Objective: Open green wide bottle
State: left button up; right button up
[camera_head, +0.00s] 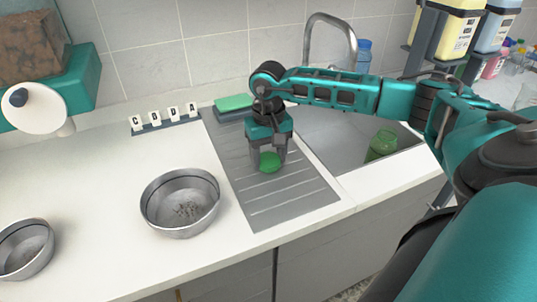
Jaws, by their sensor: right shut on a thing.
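A wide green see-through bottle (382,144) is in the sink basin at the right, leaning a little to the right in the picture. Whether a cap is on its mouth is too small to tell. My right gripper (268,150) points down over the ribbed drainboard, left of the basin and apart from that bottle. It is shut on a round green lid-like piece (270,162), which shows below the fingers. The gripper hides what is above this piece, and I cannot tell whether it touches the drainboard. My left gripper is not in view.
A metal bowl (181,202) with grey bits stands left of the drainboard (272,209). Another bowl (23,248) is at the left edge. Letter cards (165,118), a green sponge (234,102), the faucet (330,24) and a blue bottle (364,56) are behind.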

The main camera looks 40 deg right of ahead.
aim_at(268, 160)
jog(key=shift+f, duration=0.2)
jog(key=o, duration=1.2)
jog(key=shift+r, duration=0.1)
jog(key=shift+c, duration=0.2)
jog(key=shift+r, duration=0.4)
notch_tip(268, 160, up, 12)
jog(key=shift+f, duration=0.2)
